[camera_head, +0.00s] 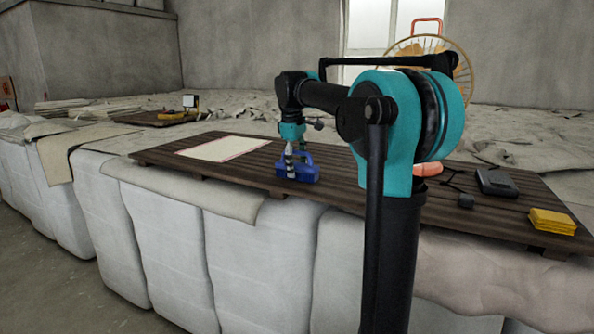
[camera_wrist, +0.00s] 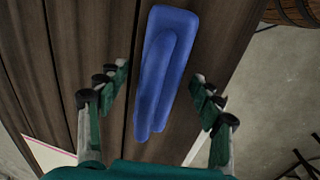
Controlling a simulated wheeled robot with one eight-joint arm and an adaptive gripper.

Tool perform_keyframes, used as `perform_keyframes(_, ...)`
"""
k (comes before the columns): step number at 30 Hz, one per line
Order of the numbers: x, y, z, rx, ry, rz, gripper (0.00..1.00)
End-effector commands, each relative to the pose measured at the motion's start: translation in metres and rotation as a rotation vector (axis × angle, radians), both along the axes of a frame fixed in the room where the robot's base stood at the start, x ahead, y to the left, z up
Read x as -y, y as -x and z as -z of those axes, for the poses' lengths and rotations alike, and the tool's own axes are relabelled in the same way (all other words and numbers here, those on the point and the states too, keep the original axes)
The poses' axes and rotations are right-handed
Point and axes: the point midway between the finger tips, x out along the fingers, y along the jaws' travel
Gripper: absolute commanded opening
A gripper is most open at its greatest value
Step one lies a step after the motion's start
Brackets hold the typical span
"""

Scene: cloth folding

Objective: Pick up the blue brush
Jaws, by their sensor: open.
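The blue brush (camera_head: 306,171) lies on the dark wooden slatted board (camera_head: 240,175), near its front edge in the head view. In the wrist view the brush (camera_wrist: 166,70) lies lengthwise up the middle of the picture. My gripper (camera_head: 296,166) is directly over the brush, pointing down. In the wrist view my gripper (camera_wrist: 162,83) is open, with one finger on each side of the brush and gaps between. The fingers partly hide the brush in the head view. I cannot tell the exact height of the fingertips above the board.
A cream cloth with a pink edge (camera_head: 222,148) lies flat on the board to the left. To the right are an orange object (camera_head: 428,169), a dark grey device (camera_head: 496,182) and yellow folded cloths (camera_head: 552,221). Pale wrapped bales (camera_head: 262,270) stand below the board's front edge.

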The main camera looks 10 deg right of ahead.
Motion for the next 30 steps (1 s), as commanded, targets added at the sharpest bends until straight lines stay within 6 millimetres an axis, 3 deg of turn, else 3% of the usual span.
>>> perform_keyframes(8, 0.0003, -0.0006, 0.0039, 0.000, 0.000, 0.000, 0.66)
perform_keyframes(22, 0.0002, -0.0005, 0.0037, 0.000, 0.000, -0.001, 0.09)
perform_keyframes(30, 0.0003, -0.0005, 0.0036, 0.000, 0.000, -0.001, 0.07)
